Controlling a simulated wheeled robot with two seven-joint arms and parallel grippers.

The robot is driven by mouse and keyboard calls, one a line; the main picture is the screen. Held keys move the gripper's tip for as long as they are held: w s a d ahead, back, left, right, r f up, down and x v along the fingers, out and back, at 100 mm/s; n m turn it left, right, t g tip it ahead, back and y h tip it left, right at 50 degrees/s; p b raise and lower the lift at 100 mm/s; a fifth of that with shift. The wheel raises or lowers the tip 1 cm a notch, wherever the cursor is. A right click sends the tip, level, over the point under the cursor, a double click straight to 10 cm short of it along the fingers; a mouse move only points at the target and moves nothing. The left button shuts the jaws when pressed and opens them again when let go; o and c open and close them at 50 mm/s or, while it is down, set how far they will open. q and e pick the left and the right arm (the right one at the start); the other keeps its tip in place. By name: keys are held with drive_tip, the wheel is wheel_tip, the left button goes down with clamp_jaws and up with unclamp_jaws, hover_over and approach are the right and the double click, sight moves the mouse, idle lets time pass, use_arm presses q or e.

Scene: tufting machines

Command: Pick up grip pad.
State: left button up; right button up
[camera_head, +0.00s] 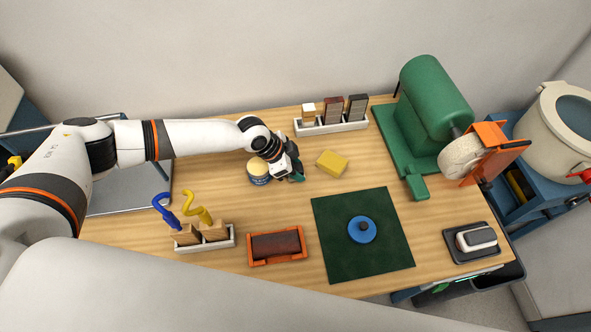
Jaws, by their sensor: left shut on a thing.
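My left gripper (293,174) reaches in from the left over the middle of the table and points down. It is shut on a small dark green piece (298,178), of which only a little shows at the fingertips. This piece may be the grip pad, but it is too small and covered to tell. A round tub (259,179) with a tan top stands just left of the gripper. A yellow block (332,164) lies to its right, apart from it. My right gripper is not in view.
A green mat (335,259) with a blue knobbed disc (362,230) lies at the front right. An orange-framed brown block (276,245), a tray of blocks (331,127) and a green grinder (435,110) stand around. The wood between the gripper and mat is clear.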

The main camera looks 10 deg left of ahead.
use_arm(q)
wheel_tip(320, 180, up, 9)
drive_tip(key=shift+r+b, duration=0.15)
drive_tip(key=shift+b, duration=1.05)
drive_tip(key=shift+r, duration=0.4)
drive_tip(key=shift+o, duration=1.3)
drive_tip(key=shift+c, duration=0.9)
